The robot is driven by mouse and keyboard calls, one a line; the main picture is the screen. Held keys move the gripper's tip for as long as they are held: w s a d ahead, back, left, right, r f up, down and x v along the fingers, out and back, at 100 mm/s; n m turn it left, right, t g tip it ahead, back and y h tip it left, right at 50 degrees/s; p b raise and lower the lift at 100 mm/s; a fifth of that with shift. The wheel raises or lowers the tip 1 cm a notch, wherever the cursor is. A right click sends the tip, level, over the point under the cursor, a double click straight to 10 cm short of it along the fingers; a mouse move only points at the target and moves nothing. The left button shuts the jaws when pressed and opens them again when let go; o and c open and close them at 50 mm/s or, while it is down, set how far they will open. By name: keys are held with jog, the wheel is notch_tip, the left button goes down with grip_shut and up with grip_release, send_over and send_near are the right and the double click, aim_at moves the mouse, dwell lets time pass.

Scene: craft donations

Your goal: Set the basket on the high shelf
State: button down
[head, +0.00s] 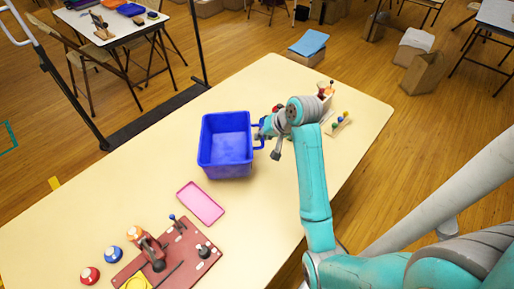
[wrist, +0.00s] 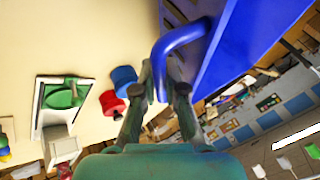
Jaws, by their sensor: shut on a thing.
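The blue basket (head: 224,172) is an open, empty rectangular tub at the middle of the cream table (head: 130,150). I cannot tell whether it rests on the table or hangs just above it. My gripper (head: 262,131) is at its right side, shut on the side handle. In the wrist view the basket (wrist: 240,45) fills the upper right, and its curved handle (wrist: 185,36) runs down between the fingertips of my gripper (wrist: 163,78). The fingers partly hide the grip. I cannot make out a high shelf in either view.
A pink tray (head: 200,203) lies in front of the basket. A dark red board (head: 180,262) with tools is nearer, beside blue (head: 110,254) and red (head: 90,275) round items. A pegged wooden stand (head: 339,124) is at the right. A dark metal frame (head: 75,100) stands beyond the left edge.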

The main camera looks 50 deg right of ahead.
jog(key=shift+f, duration=2.65)
jog(key=c, duration=1.2)
grip_release()
jog(key=shift+d, duration=0.1)
jog(key=shift+c, duration=0.2)
jog(key=shift+r, duration=0.1)
